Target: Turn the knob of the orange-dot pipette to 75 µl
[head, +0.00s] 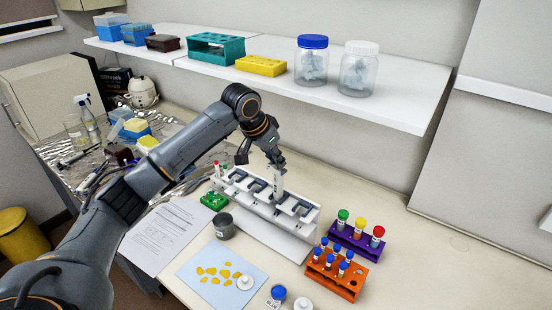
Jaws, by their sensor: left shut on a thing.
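A white pipette (278,185) stands upright in the white pipette rack (285,240) at the middle of the bench. A dot colour on it is too small to tell. My left gripper (276,165) reaches down from above and is shut on the top end of this pipette, where the knob sits. The fingers hide the knob, and its setting cannot be read. The other slots of the rack show grey holders with no clear pipette in them. My right gripper is not in view.
A purple rack (345,238) and an orange rack (345,287) with capped tubes stand right of the pipette rack. A grey cup (223,225) and a blue sheet (213,291) lie in front. A shelf (420,110) with boxes and jars overhangs the bench. The bench's right side is clear.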

